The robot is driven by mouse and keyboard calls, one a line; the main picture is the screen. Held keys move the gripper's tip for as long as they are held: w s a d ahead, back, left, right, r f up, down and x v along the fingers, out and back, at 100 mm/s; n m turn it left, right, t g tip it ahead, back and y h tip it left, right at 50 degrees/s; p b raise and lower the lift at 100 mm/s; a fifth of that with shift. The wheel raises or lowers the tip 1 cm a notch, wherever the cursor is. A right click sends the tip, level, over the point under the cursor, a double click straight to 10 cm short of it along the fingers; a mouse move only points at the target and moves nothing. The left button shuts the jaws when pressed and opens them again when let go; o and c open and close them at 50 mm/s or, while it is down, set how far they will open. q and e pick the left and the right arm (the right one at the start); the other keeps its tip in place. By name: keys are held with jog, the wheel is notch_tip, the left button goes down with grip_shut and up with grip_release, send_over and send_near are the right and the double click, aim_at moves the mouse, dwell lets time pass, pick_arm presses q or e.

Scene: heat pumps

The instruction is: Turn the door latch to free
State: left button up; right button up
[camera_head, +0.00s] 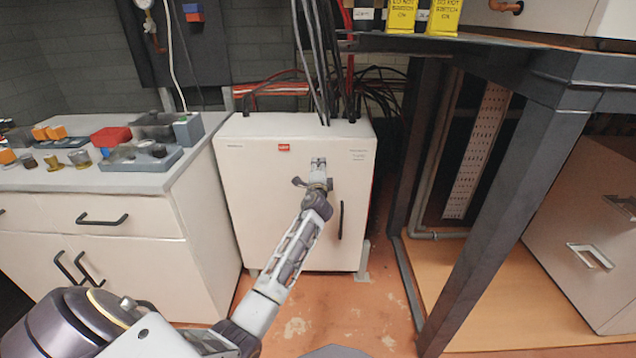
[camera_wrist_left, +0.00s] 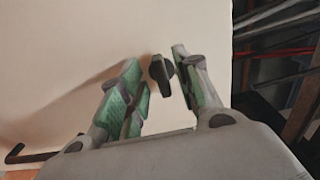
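The white cabinet door (camera_head: 258,185) is shut and faces me, with a small red label near its top. The black door latch (camera_wrist_left: 161,74) stands out from the door in the left wrist view. My left gripper (camera_head: 317,176) is in front of the upper part of the door. In the left wrist view its two green-padded fingers (camera_wrist_left: 157,80) are open, one on each side of the latch, with a gap visible on both sides. In the head view the gripper hides most of the latch area. My right gripper is not in view.
A black vertical door handle (camera_head: 340,220) is on the right of the door. A counter with drawers (camera_head: 100,222) stands at left, holding small parts. A dark metal frame (camera_head: 500,215) stands at right. Cables (camera_head: 322,75) run into the cabinet top.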

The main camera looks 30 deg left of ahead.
pick_arm(q)
jog(key=v, duration=1.1)
dwell(0.3)
jog(key=shift+s, duration=0.15)
dwell(0.4)
